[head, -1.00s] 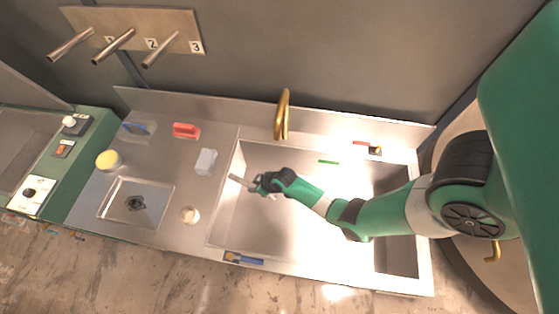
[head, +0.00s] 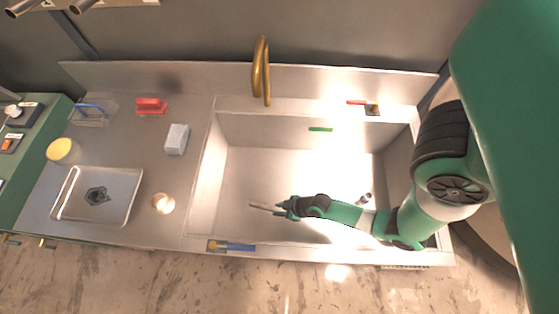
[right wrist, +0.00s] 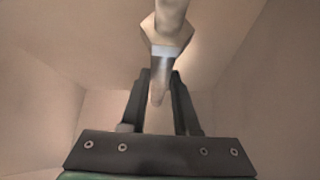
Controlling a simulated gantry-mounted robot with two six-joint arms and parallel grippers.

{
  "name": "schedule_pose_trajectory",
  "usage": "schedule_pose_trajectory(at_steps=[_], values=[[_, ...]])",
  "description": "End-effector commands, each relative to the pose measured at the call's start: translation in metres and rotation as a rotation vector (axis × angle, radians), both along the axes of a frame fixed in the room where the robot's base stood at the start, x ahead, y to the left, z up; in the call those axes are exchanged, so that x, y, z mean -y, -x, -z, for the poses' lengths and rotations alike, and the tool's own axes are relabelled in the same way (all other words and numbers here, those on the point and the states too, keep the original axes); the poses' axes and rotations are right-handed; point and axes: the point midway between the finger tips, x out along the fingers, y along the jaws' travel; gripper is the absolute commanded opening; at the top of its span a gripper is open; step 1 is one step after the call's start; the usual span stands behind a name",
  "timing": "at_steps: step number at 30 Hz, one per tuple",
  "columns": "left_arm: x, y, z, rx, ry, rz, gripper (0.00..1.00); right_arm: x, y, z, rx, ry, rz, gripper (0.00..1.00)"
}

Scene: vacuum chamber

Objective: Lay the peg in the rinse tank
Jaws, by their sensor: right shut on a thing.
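My right gripper (head: 284,207) is shut on the peg (head: 263,206), a light metallic rod that points left from the fingers in the head view. The right wrist view shows the peg (right wrist: 165,44) with a hexagonal collar, its narrower end between the two dark fingers (right wrist: 158,100). The rinse tank (head: 205,175) is the large rectangular steel basin. The gripper and peg are over its inside, near the front left part. I cannot tell whether the peg touches the tank floor. The left gripper is out of view.
A brass faucet (head: 261,70) stands behind the tank. A small metallic piece (head: 364,199) shows beside my forearm. A metal tray (head: 125,205), white block (head: 177,139), red-handled item (head: 151,106) and yellow round item (head: 62,151) are on the left counter. A blue-handled brush (head: 236,247) lies on the front rim.

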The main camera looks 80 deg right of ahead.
Motion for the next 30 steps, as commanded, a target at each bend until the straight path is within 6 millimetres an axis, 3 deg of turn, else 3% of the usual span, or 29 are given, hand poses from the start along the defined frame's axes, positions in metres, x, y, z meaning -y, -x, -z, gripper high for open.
schedule_pose_trajectory(at_steps=[2, 9, 30], values=[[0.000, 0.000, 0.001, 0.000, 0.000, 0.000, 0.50, 0.000, -0.001, 0.002, 0.001, 0.000, 0.000, 0.00], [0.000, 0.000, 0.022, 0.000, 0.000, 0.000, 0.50, 0.000, 0.000, 0.037, 0.001, 0.000, 0.000, 0.00], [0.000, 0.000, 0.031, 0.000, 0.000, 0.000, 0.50, 0.000, -0.001, 0.049, 0.001, 0.000, 0.001, 0.00]])
